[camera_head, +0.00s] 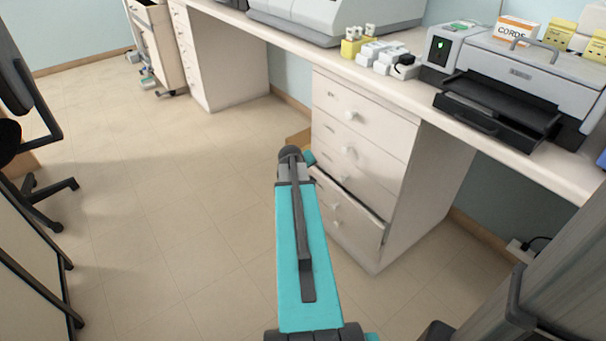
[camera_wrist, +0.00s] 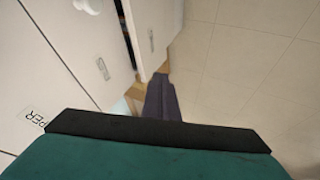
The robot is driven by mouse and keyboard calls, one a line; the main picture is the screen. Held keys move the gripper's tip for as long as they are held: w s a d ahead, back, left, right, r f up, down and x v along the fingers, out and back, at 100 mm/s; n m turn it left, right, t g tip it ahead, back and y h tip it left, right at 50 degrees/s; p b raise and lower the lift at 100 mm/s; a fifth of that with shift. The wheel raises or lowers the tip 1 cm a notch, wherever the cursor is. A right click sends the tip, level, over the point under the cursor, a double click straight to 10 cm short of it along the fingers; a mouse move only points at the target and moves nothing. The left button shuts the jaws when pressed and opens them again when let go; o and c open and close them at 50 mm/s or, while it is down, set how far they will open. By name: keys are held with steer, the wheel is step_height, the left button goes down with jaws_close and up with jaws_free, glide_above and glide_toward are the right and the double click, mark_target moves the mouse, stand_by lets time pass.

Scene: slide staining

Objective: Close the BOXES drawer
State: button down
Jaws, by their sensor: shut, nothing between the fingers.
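A white drawer unit stands under the counter. One low drawer (camera_head: 358,222) stands slightly out, with a dark gap along its top edge. I cannot read BOXES on any front. My gripper (camera_wrist: 158,80) shows as dark fingers, shut and empty, just below the end of that front in the picture. I cannot tell whether they touch it. In the head view my teal arm hides the fingers and part of the lower fronts.
Closed drawers (camera_head: 364,119) sit above the open one. A drawer front with a label ending in "PER" (camera_wrist: 36,119) is at left in the wrist view. A printer (camera_head: 520,75) stands on the counter. A dark chair (camera_head: 40,190) is at far left. The tiled floor (camera_head: 170,220) is clear.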

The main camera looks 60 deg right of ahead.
steer(key=w+a+f+n+g+y, duration=0.1)
steer(key=a+f+y, duration=0.1)
steer(key=a+f, duration=0.75)
steer(key=w+a+f+n+y, duration=0.1)
steer(key=a+f, duration=0.3)
steer(key=a, duration=1)
steer(key=w+a+f+n+g+y, duration=0.1)
steer(key=a+f+y, duration=0.1)
steer(key=a+f, duration=0.7)
steer(key=s+a+f+n+g+y, duration=0.1)
steer(key=s+a+f+g, duration=0.1)
steer(key=s+a, duration=0.7)
steer(key=s+a+f+n+g+y, duration=0.1)
steer(key=s+a+f+g, duration=0.2)
steer(key=s+a, duration=0.7)
steer(key=a+f, duration=0.2)
steer(key=a, duration=0.6)
steer(key=shift+s+a+f, duration=0.15)
steer(key=shift+s+a, duration=0.05)
steer(key=shift+a, duration=0.1)
steer(key=c, duration=1.8)
jaws_free()
steer(key=shift+o, duration=0.2)
